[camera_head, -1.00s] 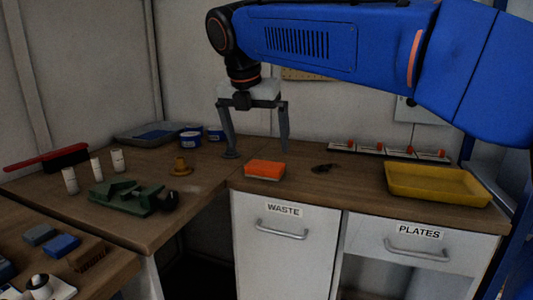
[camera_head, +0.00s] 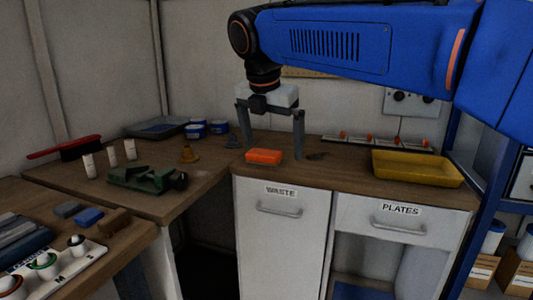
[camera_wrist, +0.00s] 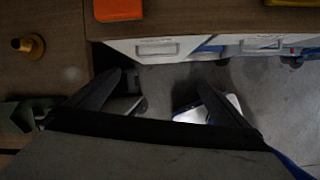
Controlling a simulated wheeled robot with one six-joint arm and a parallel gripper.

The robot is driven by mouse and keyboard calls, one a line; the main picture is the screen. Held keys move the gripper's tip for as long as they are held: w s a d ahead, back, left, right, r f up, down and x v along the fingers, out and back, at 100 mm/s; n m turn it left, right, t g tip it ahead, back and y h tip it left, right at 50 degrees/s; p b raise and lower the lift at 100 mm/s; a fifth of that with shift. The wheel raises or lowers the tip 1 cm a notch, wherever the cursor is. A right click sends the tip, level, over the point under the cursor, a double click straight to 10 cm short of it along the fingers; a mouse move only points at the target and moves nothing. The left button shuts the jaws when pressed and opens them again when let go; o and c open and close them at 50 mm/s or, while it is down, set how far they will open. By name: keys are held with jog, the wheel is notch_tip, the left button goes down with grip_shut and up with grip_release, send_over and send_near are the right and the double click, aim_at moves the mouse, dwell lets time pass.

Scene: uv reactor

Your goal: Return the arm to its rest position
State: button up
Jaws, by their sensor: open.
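My gripper (camera_head: 271,142) is open and empty, with its two fingers pointing down above the back counter in the head view. The orange block (camera_head: 264,156) appears between and just below the fingers in that view. In the wrist view, the open fingers (camera_wrist: 160,90) show over the floor in front of the cabinets, and the orange block (camera_wrist: 118,9) lies at the top on the counter, apart from them. My blue arm reaches in from the right.
The yellow tray (camera_head: 417,168) is on the counter at right, above the PLATES drawer (camera_head: 400,219). The WASTE front (camera_head: 281,210) is below the block. A green vise (camera_head: 146,179), white cylinders (camera_head: 112,157) and a brass piece (camera_head: 188,154) stand left.

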jog(key=s+d+f+m, duration=0.3)
jog(key=d+m, duration=0.1)
jog(key=d, duration=0.2)
jog(key=s+d+f+m, duration=0.2)
jog(key=d+f+m, duration=0.15)
jog(key=d, duration=0.35)
jog(key=s+d+f+m, duration=0.7)
jog(key=s+f+m, duration=0.2)
jog(key=f+m, duration=0.1)
jog(key=s+d+f+m+y, duration=0.1)
jog(key=s+d+f+m, duration=0.6)
jog(key=s+f+m, duration=0.3)
jog(key=shift+s+d+f+m+t, duration=0.2)
jog(key=shift+d+f+m+t, duration=0.2)
jog(key=shift+f+m, duration=0.5)
jog(key=shift+r, duration=0.2)
